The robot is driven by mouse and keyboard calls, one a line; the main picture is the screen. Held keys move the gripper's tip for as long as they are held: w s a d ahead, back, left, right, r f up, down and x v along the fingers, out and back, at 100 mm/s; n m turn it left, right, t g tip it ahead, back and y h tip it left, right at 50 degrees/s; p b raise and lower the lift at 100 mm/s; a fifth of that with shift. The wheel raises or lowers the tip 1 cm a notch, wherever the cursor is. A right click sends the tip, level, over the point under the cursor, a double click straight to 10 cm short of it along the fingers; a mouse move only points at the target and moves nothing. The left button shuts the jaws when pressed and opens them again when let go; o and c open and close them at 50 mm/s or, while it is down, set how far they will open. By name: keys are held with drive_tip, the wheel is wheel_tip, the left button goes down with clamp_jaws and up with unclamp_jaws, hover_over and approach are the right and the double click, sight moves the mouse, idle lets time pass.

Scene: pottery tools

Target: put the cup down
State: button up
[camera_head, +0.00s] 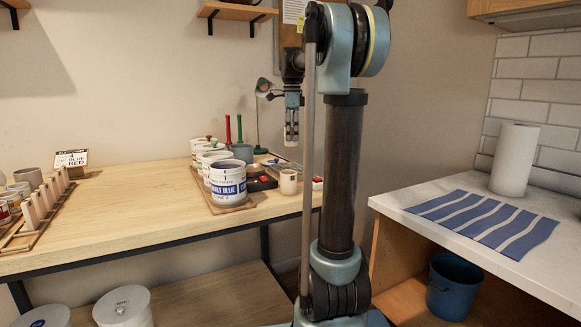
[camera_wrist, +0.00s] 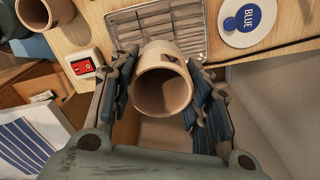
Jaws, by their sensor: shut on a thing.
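A beige cup (camera_wrist: 165,80) sits between the two blue-padded fingers of my gripper (camera_wrist: 163,72) in the wrist view, its round mouth facing the camera. The fingers are shut on its sides. In the head view my gripper (camera_head: 291,125) hangs above the right end of the wooden table (camera_head: 130,205); the held cup is small and hard to make out there. In the wrist view, a metal grille (camera_wrist: 150,22) lies on the table behind the cup. I cannot tell the exact gap between cup and table.
Another beige cup (camera_head: 288,183) stands near the table's right edge, beside a red switch (camera_wrist: 84,66). Labelled pots (camera_head: 228,182) stand left. A striped cloth (camera_head: 485,222) and paper roll (camera_head: 514,160) occupy the right counter.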

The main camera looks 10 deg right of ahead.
wheel_tip(320, 180, down, 9)
drive_tip(key=shift+f, duration=0.1)
idle(0.4)
drive_tip(key=o, duration=1.2)
wheel_tip(320, 180, up, 12)
drive_tip(key=shift+r, duration=0.1)
